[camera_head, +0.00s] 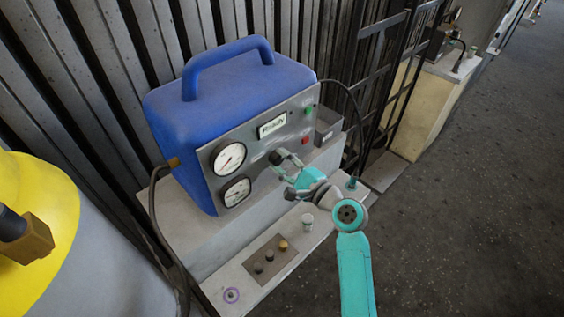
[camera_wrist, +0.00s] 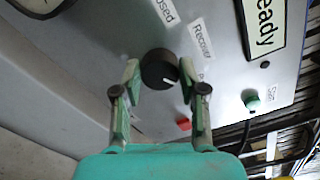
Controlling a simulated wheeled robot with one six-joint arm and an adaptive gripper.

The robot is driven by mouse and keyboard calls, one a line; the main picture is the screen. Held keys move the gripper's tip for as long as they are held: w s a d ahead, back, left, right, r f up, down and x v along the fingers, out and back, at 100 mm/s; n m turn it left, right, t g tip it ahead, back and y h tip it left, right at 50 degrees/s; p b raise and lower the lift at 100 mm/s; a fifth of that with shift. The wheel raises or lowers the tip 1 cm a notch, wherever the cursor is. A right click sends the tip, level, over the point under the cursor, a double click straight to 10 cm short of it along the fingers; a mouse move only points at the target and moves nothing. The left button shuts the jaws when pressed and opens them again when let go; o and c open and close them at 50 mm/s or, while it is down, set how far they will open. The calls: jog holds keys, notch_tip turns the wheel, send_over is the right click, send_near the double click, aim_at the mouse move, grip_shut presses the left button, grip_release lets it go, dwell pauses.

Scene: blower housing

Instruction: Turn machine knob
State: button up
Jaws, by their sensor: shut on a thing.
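The machine is a blue case (camera_head: 225,100) with a top handle and a grey front panel (camera_head: 252,168), standing on a light ledge. In the wrist view a round black knob (camera_wrist: 159,66) with a white mark sits on the panel, below labels that read "Recover" and part of "Closed". My gripper (camera_head: 281,159) reaches the panel from the right. In the wrist view my gripper (camera_wrist: 160,80) has one finger on each side of the knob and is shut on it. In the head view the gripper mostly hides the knob.
Two white gauges (camera_head: 229,158) are left of my gripper. A "Ready" display (camera_head: 272,126), a green button (camera_head: 309,110) and a red button (camera_head: 306,139) are nearby. The lower ledge holds a brown plate with small knobs (camera_head: 270,262) and a small pale cup (camera_head: 307,222).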

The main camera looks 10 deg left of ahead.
jog(key=shift+f+m, duration=0.1)
jog(key=shift+m, duration=0.2)
jog(key=o, duration=1.1)
jog(key=shift+o, duration=0.2)
jog(key=shift+d, duration=0.1)
jog(key=v, duration=1.2)
